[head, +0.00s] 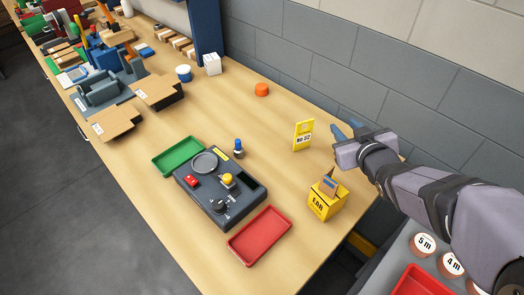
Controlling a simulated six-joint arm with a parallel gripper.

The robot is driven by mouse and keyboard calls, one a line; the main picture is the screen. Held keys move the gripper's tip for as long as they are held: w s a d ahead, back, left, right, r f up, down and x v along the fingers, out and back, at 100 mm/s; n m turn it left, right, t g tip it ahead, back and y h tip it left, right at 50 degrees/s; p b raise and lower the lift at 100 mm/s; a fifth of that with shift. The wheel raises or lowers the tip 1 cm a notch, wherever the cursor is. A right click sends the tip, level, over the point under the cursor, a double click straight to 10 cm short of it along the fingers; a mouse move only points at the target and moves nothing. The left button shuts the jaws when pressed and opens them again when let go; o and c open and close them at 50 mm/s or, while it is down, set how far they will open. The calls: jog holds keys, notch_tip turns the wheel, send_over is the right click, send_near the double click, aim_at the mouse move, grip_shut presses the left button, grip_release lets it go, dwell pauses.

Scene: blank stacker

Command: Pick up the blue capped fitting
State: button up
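The blue capped fitting (238,146) is small and upright, with a blue top and a greyish lower part. It stands on the wooden table, just beyond the far edge of the dark grey fixture (240,207). My gripper (347,130) is well to its right, above the table's right end near the wall. Its two bluish fingertips look apart, with nothing visible between them. The gripper is not touching the fitting.
A green tray (158,161) and a red tray (236,248) flank the fixture. A yellow sign (303,132) and a yellow box (322,206) stand between fixture and gripper. An orange cap (261,90) lies farther back. Cartons and clutter fill the far left.

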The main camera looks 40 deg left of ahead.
jog(key=s+a+r+n+g+y, duration=0.2)
jog(key=s+a+r+n+y, duration=0.1)
jog(key=s+a, duration=0.4)
jog(key=s+a+r+n+g+y, duration=0.25)
jog(key=s+a, duration=0.25)
jog(key=a, duration=0.4)
jog(key=g, duration=0.3)
send_over(240, 149)
jog(key=s+d, duration=0.2)
jog(key=d, duration=0.4)
notch_tip(240, 149, down, 12)
jog(key=f, duration=0.1)
jog(key=f+m+h, duration=0.1)
jog(key=w+d+f+h, duration=0.1)
jog(key=shift+f, duration=0.35)
jog(key=shift+w+d+f+m, duration=0.15)
jog(key=shift+f+m, duration=0.1)
jog(key=shift+f, duration=0.2)
jog(key=shift+x, duration=1.1)
